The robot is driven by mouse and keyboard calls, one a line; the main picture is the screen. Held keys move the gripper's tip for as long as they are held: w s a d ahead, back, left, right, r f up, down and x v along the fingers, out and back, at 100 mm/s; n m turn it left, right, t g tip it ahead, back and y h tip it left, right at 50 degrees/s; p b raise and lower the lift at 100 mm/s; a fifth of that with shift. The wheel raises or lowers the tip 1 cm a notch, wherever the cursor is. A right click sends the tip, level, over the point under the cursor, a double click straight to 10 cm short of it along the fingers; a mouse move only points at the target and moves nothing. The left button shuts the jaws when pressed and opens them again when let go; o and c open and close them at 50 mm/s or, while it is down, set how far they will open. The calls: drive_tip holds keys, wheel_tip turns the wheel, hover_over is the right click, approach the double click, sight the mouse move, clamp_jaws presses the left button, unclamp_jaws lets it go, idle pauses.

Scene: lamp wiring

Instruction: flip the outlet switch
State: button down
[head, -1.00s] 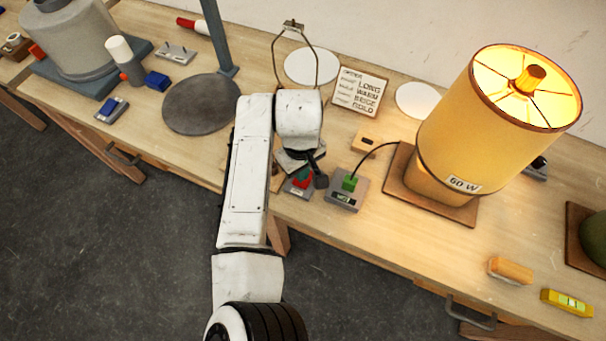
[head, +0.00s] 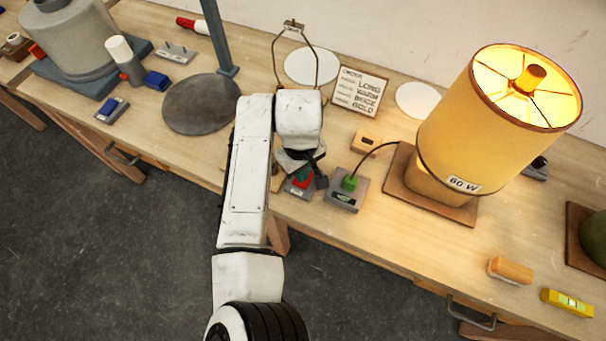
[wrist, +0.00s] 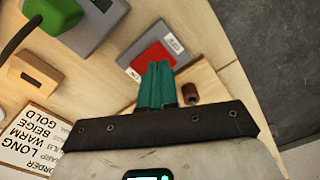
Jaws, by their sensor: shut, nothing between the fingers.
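The outlet switch is a grey box with a red rocker, in the wrist view (wrist: 150,55), with ON printed at its lower left and OFF at its right. It also shows in the head view (head: 303,183), partly covered by my gripper. My gripper (wrist: 158,68) is shut and empty, its teal fingertips over the rocker's lower edge. I cannot tell whether they touch it or which way the rocker is tilted. A grey outlet box (head: 345,201) with a green plug (head: 349,183) stands right of the switch. The lamp (head: 490,110) is lit.
An order card (head: 360,91) and a small wooden block (head: 366,142) lie behind the switch. The plug's black cord arches to the lamp. A brush (head: 510,270) and a yellow level (head: 567,302) lie at the right. The bench front between outlet and brush is clear.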

drive_tip(key=shift+f+b, duration=0.55)
drive_tip(key=shift+f, duration=0.75)
idle(0.6)
wheel_tip(320, 180, up, 7)
drive_tip(key=p, duration=0.8)
idle(0.7)
